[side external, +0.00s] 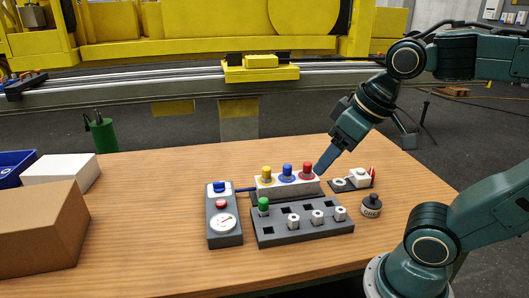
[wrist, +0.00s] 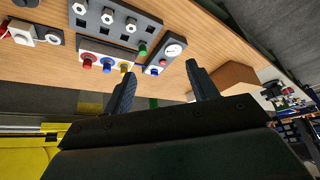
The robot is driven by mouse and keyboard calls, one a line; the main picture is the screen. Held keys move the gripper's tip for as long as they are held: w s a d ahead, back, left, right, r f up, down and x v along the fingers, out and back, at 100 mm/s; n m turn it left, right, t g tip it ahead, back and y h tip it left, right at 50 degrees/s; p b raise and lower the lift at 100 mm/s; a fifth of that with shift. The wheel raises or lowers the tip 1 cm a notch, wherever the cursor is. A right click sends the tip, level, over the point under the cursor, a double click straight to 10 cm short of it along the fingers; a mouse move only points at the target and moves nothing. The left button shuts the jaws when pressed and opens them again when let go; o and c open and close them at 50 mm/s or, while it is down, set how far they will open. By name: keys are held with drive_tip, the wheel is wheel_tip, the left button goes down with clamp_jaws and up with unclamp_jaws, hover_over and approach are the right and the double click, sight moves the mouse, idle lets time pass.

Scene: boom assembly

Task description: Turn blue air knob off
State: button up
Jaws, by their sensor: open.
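A grey panel (side external: 224,229) with a round gauge, a red button and a blue knob (side external: 219,187) lies on the table. The blue knob is at the panel's far end, beside a blue hose. In the wrist view the panel (wrist: 165,57) and its blue knob (wrist: 153,71) show beyond the fingers. My gripper (side external: 324,167) is at the right end of the white block, to the right of the panel and apart from the blue knob. In the wrist view my gripper (wrist: 161,70) has its two fingers spread with nothing between them.
The white block (side external: 290,186) carries yellow, blue and red plugs. A dark socket tray (side external: 300,232) in front holds a green plug and several white nuts. Boxes (side external: 40,227) stand left. Table between boxes and panel is clear.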

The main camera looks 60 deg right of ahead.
drive_tip(key=w+d+r+m+g, duration=0.15)
drive_tip(key=w+r, duration=0.25)
drive_tip(key=w, duration=0.7)
drive_tip(key=m+g, duration=0.4)
drive_tip(key=m, duration=0.3)
hover_over(219, 182)
wheel_tip(219, 182, down, 15)
drive_tip(key=shift+w, duration=0.15)
drive_tip(key=shift+f, duration=0.1)
wheel_tip(219, 182, down, 14)
drive_tip(key=shift+r, duration=0.15)
drive_tip(key=shift+c, duration=0.2)
drive_tip(key=c, duration=0.9)
